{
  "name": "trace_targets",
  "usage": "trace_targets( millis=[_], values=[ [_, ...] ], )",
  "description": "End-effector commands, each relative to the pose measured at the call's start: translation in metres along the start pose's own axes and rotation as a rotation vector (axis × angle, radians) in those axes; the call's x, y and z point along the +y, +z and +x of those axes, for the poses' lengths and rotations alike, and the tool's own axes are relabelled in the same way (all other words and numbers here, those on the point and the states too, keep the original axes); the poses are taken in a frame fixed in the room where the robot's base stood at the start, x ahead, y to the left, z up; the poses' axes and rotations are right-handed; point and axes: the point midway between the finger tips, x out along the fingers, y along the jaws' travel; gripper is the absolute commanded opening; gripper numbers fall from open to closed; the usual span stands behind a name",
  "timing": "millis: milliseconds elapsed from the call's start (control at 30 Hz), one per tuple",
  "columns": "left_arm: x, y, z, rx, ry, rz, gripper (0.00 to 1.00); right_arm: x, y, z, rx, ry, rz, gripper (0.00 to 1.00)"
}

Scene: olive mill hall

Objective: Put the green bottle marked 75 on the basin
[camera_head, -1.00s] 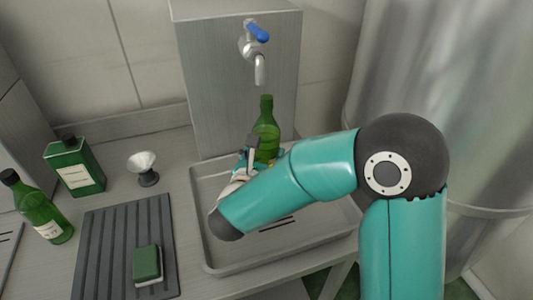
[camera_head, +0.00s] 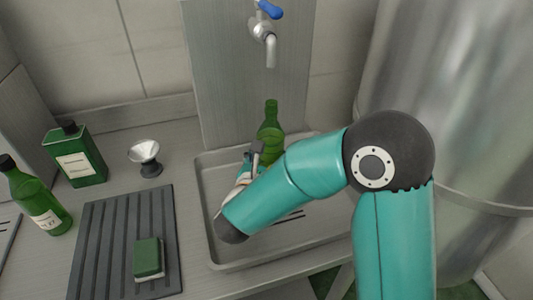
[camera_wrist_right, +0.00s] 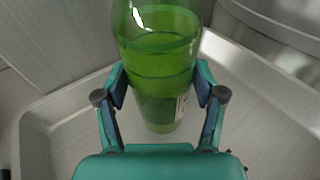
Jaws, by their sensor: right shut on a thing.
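My right gripper (camera_head: 252,157) is shut on a green glass bottle (camera_head: 270,135), which it holds upright over the back part of the grey metal basin (camera_head: 316,228). In the right wrist view the fingers (camera_wrist_right: 160,88) press on both sides of the bottle (camera_wrist_right: 160,65). Part of a pale label shows at its right edge, but no number can be read. The basin floor (camera_wrist_right: 245,125) lies around the bottle's base; I cannot tell whether the base touches it. In the head view my right arm hides the bottle's lower part. My left gripper is not in view.
A tap (camera_head: 268,45) hangs behind the bottle. Left of the basin are a ribbed dark mat (camera_head: 108,235) with a green sponge (camera_head: 149,257), a funnel (camera_head: 145,153), a green tin (camera_head: 75,156) and another green labelled bottle (camera_head: 34,200). A large metal tank (camera_head: 460,100) stands right.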

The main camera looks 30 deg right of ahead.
Motion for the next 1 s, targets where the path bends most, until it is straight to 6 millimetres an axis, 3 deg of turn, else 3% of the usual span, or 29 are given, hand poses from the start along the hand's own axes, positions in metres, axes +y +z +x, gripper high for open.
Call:
trace_targets(
  millis=[1000],
  values=[
    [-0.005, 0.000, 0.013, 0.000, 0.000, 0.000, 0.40, -0.001, -0.015, 0.003, -0.003, -0.001, 0.002, 0.14]
  ],
)
